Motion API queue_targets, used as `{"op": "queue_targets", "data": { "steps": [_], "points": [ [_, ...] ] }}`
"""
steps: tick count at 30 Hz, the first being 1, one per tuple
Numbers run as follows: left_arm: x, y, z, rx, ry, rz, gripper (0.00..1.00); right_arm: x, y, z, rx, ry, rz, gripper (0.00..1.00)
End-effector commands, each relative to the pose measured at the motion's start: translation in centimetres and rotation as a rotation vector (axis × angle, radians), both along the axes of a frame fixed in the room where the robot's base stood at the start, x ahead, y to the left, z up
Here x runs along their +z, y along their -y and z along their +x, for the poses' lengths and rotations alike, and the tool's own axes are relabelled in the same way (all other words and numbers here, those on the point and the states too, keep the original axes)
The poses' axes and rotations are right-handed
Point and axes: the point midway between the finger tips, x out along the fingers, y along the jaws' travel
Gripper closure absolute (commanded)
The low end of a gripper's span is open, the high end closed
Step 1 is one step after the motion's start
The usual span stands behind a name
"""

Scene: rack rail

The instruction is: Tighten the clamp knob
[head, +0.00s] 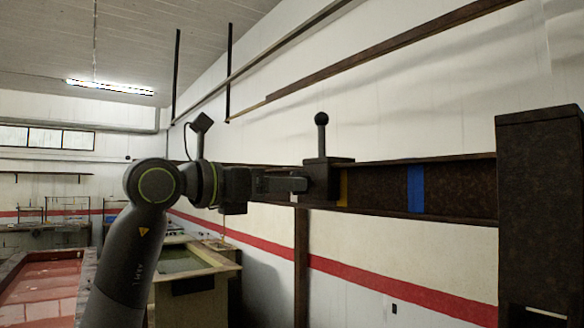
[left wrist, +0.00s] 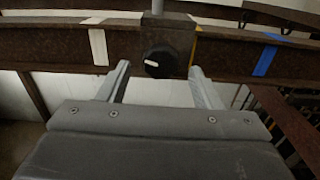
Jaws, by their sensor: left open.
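The clamp knob (left wrist: 165,66) is a dark round knob with a short white mark, on the front face of a dark clamp block (left wrist: 168,32). The block also shows in the head view (head: 329,172), sitting on the rail with an upright ball-topped post (head: 321,136). My left gripper (left wrist: 159,70) is open, one finger to each side of the knob, with gaps visible between fingers and knob. In the head view the left gripper (head: 303,184) reaches the block from the left, and the knob is hidden there. My right gripper is not in view.
The brown rail (head: 460,188) runs along the wall, with yellow tape (head: 343,187) beside the block and blue tape (head: 415,188) farther right. White tape (left wrist: 98,46) is on the rail left of the block. A dark upright box (head: 540,200) stands at the right.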

Motion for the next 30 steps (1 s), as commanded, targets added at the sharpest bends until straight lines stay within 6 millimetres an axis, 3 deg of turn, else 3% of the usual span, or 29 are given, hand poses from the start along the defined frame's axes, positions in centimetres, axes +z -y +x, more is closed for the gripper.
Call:
{"op": "queue_targets", "data": {
  "steps": [1,7,18,28,30],
  "points": [
    [0.4,0.7,0.4,-0.004,-0.004,-0.001,0.41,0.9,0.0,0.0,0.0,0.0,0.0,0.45],
    [0.1,2.2,1.6,-0.001,-0.003,-0.001,0.41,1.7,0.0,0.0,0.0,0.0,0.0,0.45],
    [-0.1,2.5,1.8,0.0,-0.001,0.001,0.43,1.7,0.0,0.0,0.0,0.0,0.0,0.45],
    [0.0,2.4,1.8,0.0,0.0,0.0,0.86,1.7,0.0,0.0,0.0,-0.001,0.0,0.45],
    [0.0,2.4,1.8,0.0,0.001,0.001,0.86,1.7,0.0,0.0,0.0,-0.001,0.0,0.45]
  ]
}}
